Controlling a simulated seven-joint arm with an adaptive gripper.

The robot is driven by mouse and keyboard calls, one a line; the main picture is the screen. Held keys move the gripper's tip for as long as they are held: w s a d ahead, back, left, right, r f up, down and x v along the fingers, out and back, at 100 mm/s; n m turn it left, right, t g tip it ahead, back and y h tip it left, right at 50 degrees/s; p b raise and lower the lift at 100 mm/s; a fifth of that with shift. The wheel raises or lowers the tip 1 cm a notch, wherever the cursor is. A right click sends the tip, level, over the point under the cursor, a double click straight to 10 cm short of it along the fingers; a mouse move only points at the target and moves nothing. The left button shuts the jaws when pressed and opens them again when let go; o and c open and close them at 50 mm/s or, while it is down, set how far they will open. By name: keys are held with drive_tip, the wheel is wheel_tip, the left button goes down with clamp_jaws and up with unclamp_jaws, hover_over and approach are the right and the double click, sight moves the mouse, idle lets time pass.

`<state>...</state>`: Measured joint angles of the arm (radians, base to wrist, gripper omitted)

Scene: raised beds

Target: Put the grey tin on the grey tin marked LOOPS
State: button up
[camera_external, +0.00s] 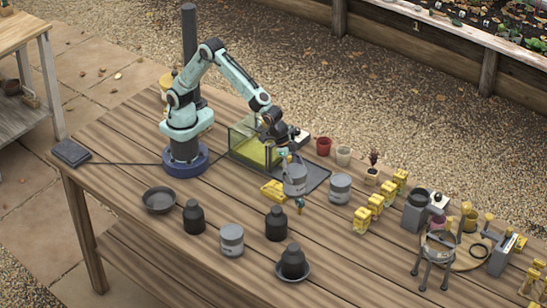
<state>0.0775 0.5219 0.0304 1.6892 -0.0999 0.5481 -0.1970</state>
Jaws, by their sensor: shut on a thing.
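My gripper (289,164) is shut on a grey tin (295,182), which hangs below it and looks to be above the table near its middle. A second grey tin (340,188) stands upright on the table just right of the held tin, apart from it. A third grey tin (232,240) with a pale label stands upright nearer the front edge, between dark bottles. The lettering on the tins is too small to read, so I cannot tell which is marked LOOPS. My fingertips are partly hidden by the arm and tin.
A glass-sided box (243,138) with yellow-green contents and a dark mat (314,177) lie behind the held tin. Dark bottles (194,217) and a grey bowl (158,200) stand at left front. Several yellow blocks (376,205) and a metal tripod stand (438,245) are at right.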

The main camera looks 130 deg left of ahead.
drive_tip(key=shift+s+a+n, duration=0.1)
drive_tip(key=shift+s+n, duration=0.15)
drive_tip(key=shift+n, duration=0.05)
drive_tip(key=s+n, duration=0.1)
drive_tip(key=s+a+f, duration=0.1)
drive_tip(key=shift+s+n+y, duration=0.35)
drive_tip(key=shift+n+y, duration=0.05)
drive_tip(key=s+d+r+m, duration=0.1)
drive_tip(key=s+d+r, duration=0.4)
drive_tip(key=s+d, duration=0.3)
drive_tip(key=s+d+r+m, duration=0.1)
drive_tip(key=s+d+r, duration=0.4)
drive_tip(key=s+d, duration=0.3)
drive_tip(key=shift+h, duration=0.4)
drive_tip(key=shift+w+d+f, duration=1.2)
drive_tip(key=shift+w+f, duration=0.9)
drive_tip(key=shift+f, duration=0.1)
drive_tip(key=shift+w+d+f, duration=1.15)
drive_tip(key=shift+w+f, duration=0.9)
drive_tip(key=shift+f, duration=0.1)
drive_tip(key=shift+w+d+f, duration=1.2)
drive_tip(key=shift+w+f, duration=0.9)
drive_tip(key=shift+f, duration=0.1)
drive_tip(key=shift+f, duration=0.1)
